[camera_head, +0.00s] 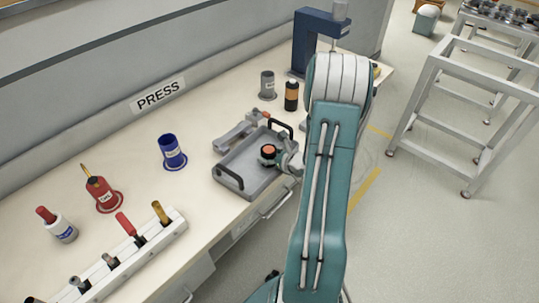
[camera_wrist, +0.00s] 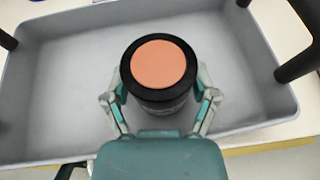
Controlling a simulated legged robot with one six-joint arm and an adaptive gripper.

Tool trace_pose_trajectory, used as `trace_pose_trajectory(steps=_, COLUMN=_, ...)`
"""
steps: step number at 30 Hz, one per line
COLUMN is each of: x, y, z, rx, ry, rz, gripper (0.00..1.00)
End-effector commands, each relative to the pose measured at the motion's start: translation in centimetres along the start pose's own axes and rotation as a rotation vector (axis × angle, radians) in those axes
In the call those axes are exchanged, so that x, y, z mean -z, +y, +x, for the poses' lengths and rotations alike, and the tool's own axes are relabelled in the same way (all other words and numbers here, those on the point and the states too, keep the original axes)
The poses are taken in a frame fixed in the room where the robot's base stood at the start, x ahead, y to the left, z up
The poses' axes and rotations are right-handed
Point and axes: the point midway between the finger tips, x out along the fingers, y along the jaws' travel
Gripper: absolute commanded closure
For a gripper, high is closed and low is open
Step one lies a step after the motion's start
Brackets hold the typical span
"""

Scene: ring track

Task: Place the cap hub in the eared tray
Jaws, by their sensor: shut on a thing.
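The cap hub (camera_wrist: 158,65) is a short round piece with a black rim and a flat orange top. My gripper (camera_wrist: 161,92) is shut on it, with one finger on each side. The eared tray (camera_head: 232,170) is grey and shallow, with black handles at two opposite ends. In the head view the hub (camera_head: 268,151) is over the tray's right part, inside its rim. In the wrist view the tray floor (camera_wrist: 65,75) spreads around the hub. The hub looks upright; whether its base touches the floor is hidden.
A grey tool (camera_head: 240,132) lies along the tray's back edge. A grey cup (camera_head: 267,84) and a dark bottle (camera_head: 291,95) stand behind. A blue cup (camera_head: 171,152) and a red holder (camera_head: 104,193) stand left on the bench. A white rack (camera_head: 125,262) is in front.

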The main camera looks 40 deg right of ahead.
Motion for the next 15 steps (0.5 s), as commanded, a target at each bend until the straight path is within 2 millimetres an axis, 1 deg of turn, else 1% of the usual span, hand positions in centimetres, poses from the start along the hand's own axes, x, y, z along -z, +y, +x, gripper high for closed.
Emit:
trace_pose_trajectory(steps=4, x=0.22, y=-0.11, z=0.09, rx=0.000, ry=-0.001, rz=0.001, gripper=0.86)
trace_pose_trajectory(steps=5, x=0.25, y=-0.10, z=0.08, rx=0.000, ry=0.000, rz=0.002, gripper=0.16)
trace_pose_trajectory(steps=6, x=0.23, y=-0.10, z=0.07, rx=0.000, ry=0.000, rz=0.002, gripper=0.00)
trace_pose_trajectory(steps=15, x=0.21, y=-0.06, z=0.05, rx=0.001, ry=0.001, rz=0.001, gripper=0.00)
